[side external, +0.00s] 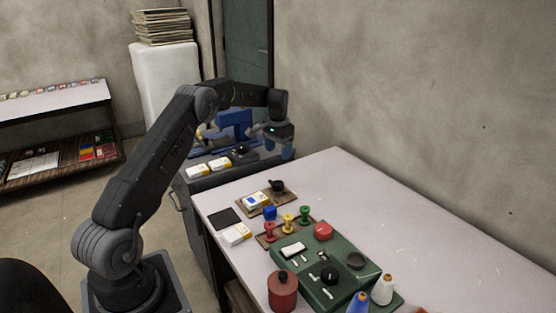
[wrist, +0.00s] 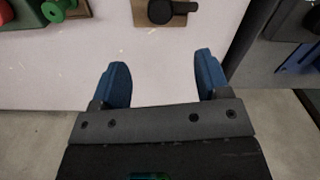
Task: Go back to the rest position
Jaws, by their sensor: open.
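My gripper (side external: 279,152) is raised in the air past the far left end of the pale table (side external: 400,215) in the side view. Its blue fingers point down and hold nothing. In the wrist view the two blue fingers of my gripper (wrist: 163,72) are spread apart with an empty gap between them. The pale tabletop (wrist: 85,55) shows behind them. I see no cloth for certain; a flat black square (side external: 226,218) lies near the table's left edge, and I cannot tell what it is made of.
A dark cart (side external: 190,186) with blue items stands behind. The table's right side is mostly clear.

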